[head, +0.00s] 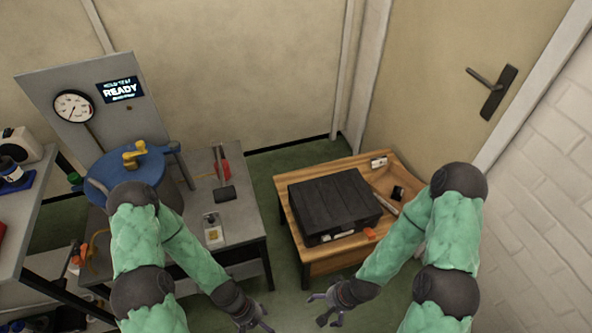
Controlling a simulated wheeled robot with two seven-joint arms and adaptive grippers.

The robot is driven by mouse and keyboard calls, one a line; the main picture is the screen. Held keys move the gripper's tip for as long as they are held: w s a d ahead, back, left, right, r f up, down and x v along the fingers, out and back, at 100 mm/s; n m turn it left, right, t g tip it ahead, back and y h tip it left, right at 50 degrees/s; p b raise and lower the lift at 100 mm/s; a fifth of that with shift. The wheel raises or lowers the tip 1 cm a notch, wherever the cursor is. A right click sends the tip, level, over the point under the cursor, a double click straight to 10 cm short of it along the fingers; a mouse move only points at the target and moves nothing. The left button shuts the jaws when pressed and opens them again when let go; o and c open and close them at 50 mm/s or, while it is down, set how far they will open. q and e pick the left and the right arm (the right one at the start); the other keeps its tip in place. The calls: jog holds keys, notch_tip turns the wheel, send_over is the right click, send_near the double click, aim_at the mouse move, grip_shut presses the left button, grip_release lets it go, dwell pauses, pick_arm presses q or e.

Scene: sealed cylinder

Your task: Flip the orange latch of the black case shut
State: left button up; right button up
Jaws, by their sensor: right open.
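The black case (330,200) lies with its lid down on a wooden table right of the middle. A small orange latch (369,233) shows at the case's front right corner; its exact position is too small to tell. My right gripper (326,308) is open and empty, in front of the table and lower than the case, apart from the latch. My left gripper (262,326) is at the bottom edge, left of the right one; its fingers are partly cut off and its opening is unclear.
The wooden table (318,262) also holds small items right of the case. A grey bench (245,205) with a blue round vessel lid (125,172), a gauge (74,107) and a READY display (120,89) stands left. A door and brick wall close off the right. Green floor lies between the tables.

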pick_arm(q)
jog(key=w+d+r+m+t, duration=0.1)
jog(key=w+r+m+t, duration=0.2)
jog(key=w, duration=0.3)
jog(key=shift+w+r+m+y, duration=0.15)
jog(key=shift+r+m+y, duration=0.2)
jog(key=shift+r, duration=0.45)
